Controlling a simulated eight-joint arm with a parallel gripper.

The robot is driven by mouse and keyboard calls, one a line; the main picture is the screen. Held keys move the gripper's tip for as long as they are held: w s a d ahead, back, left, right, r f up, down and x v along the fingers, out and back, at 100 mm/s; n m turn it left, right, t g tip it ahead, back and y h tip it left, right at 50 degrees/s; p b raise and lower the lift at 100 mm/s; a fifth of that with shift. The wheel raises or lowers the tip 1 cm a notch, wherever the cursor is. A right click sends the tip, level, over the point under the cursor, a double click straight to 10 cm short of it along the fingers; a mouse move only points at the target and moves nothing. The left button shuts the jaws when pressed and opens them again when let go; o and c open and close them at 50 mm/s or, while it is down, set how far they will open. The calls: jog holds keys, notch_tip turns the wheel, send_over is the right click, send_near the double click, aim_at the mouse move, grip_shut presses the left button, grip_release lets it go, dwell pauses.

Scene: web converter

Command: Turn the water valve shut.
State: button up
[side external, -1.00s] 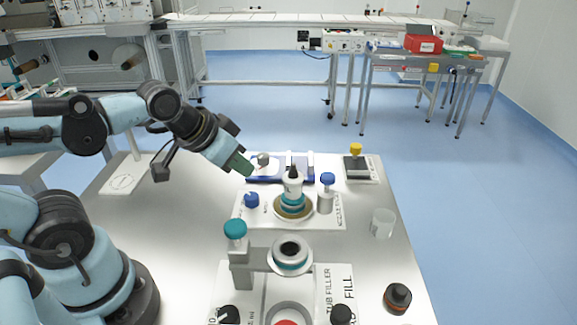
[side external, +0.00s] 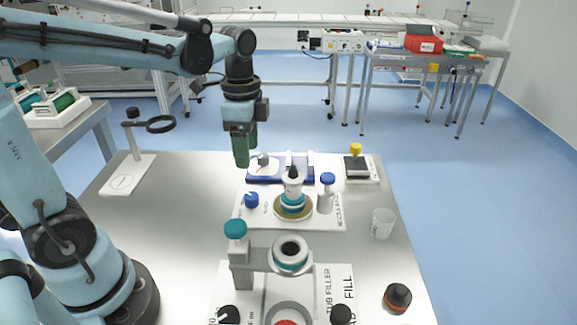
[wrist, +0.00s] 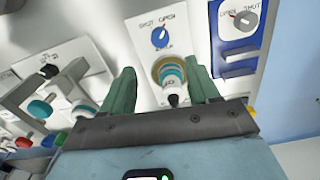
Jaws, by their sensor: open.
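A blue round knob (side external: 252,199) sits on a white plate with a nozzle stand. In the wrist view this blue knob (wrist: 160,37) lies under the words SHUT and OPEN, and its light line slants toward OPEN; the small label below it is too blurred to read. A grey knob (wrist: 244,20) on a blue-edged panel also has OPEN and SHUT marks, with a red mark on its OPEN side. It shows in the side view (side external: 263,158) too. My gripper (side external: 245,150) points down, open and empty, above and behind the blue knob, near the grey knob's panel.
The nozzle stand (side external: 293,195) with teal rings stands right of the blue knob. A blue-capped post (side external: 327,190), a yellow-knobbed block (side external: 356,165) and a clear cup (side external: 383,224) stand further right. The tub filler (side external: 270,258) is in front.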

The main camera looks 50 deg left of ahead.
aim_at(251, 195)
jog(key=shift+f, duration=5.95)
jog(key=c, duration=1)
jog(key=shift+c, duration=0.2)
